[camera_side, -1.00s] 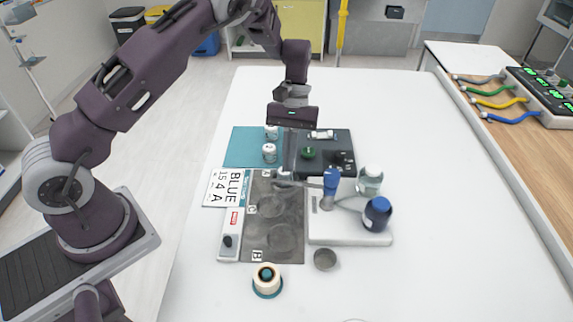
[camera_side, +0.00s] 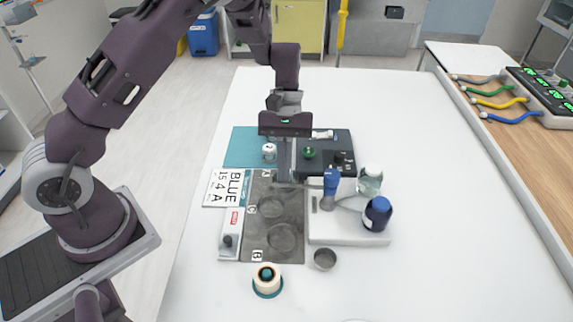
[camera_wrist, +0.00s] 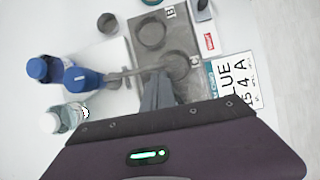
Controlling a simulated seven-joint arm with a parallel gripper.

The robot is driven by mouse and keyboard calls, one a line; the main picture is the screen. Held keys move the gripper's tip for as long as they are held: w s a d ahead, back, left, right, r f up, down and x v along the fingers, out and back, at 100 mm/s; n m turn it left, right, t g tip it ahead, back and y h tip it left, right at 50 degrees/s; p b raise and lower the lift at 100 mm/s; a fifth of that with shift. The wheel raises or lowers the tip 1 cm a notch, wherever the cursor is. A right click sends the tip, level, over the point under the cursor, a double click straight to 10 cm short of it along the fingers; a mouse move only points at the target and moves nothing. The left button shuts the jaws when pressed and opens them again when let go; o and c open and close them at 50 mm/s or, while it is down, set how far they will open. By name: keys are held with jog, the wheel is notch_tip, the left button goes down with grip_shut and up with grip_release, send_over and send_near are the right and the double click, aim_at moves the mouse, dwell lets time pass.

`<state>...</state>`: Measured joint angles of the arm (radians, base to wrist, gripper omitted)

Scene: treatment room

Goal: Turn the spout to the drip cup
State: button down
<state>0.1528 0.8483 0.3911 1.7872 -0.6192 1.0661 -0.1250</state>
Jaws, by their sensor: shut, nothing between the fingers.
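The tap has a blue top (camera_side: 332,176) and stands on a white base plate (camera_side: 345,238). Its thin grey spout (camera_side: 312,185) points left toward the grey lettered mat; it also shows in the wrist view (camera_wrist: 130,73). My gripper (camera_side: 284,180) is shut and empty, fingers pointing down beside the spout's outer end. In the wrist view the fingertips (camera_wrist: 158,84) lie close to the spout; I cannot tell if they touch it. A small grey round cup (camera_side: 325,259), which looks like the drip cup, stands in front of the base plate, away from the spout's end.
A blue-capped jar (camera_side: 377,214) and a clear jar (camera_side: 369,180) stand right of the tap. The grey mat (camera_side: 258,225) has round recesses. A dark tray (camera_side: 340,150) lies behind. A cream and teal round item (camera_side: 267,280) stands at the front. The table's right side is clear.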

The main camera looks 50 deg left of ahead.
jog(key=shift+s+d+n+h, duration=0.3)
jog(key=shift+s+d+n, duration=0.1)
jog(key=shift+s+n, duration=0.35)
jog(key=s+d+n+t, duration=0.1)
jog(key=n, duration=0.1)
jog(key=s+d+n+t, duration=0.1)
jog(key=s+d+n, duration=0.1)
jog(key=shift+n+h, duration=0.35)
jog(key=shift+h, duration=0.05)
jog(key=d, duration=0.2)
jog(key=s+d, duration=0.1)
jog(key=d, duration=0.1)
jog(key=shift+s+d, duration=0.2)
jog(key=shift+d, duration=0.2)
jog(key=shift+w+d, duration=0.2)
jog(key=shift+d, duration=1.05)
jog(key=shift+w+d, duration=0.2)
jog(key=shift+d, duration=1.15)
